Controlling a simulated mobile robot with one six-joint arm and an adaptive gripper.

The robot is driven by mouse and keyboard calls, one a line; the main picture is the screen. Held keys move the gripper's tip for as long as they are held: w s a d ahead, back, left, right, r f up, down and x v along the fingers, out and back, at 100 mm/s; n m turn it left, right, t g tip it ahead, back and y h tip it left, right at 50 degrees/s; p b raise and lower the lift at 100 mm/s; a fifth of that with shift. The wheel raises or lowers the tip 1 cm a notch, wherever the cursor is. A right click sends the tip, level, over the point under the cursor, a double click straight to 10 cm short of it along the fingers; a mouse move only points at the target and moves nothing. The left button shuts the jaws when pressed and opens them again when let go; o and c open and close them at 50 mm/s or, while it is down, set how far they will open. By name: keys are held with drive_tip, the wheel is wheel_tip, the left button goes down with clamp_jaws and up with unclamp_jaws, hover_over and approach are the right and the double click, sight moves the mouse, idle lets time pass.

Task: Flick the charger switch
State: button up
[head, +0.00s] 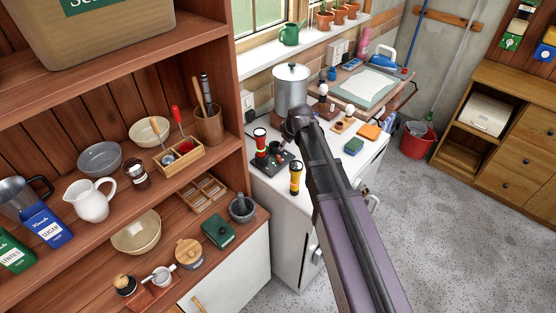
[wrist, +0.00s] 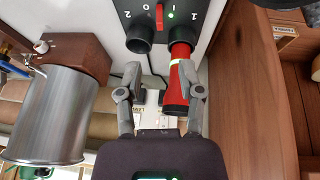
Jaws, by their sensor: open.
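The charger (head: 285,161) is a black block on the white counter; in the wrist view its panel (wrist: 127,22) bears the marks 1 and 2. A red torch (head: 260,143) stands in the slot at 1, also showing in the wrist view (wrist: 177,92). The slot at 2 (wrist: 139,39) is empty. My gripper (wrist: 160,82) is open, with its fingers short of the switch and the torch showing near the right finger. In the head view my arm hides the fingertips.
A yellow torch (head: 295,178) stands in front of the charger. A large metal pot (head: 291,88) stands behind it, also in the wrist view (wrist: 50,115). A wooden shelf unit (head: 205,60) borders the left.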

sight(279, 156)
drive_tip(key=shift+b+x, duration=5.5)
drive_tip(key=shift+x, duration=0.7)
clamp_jaws()
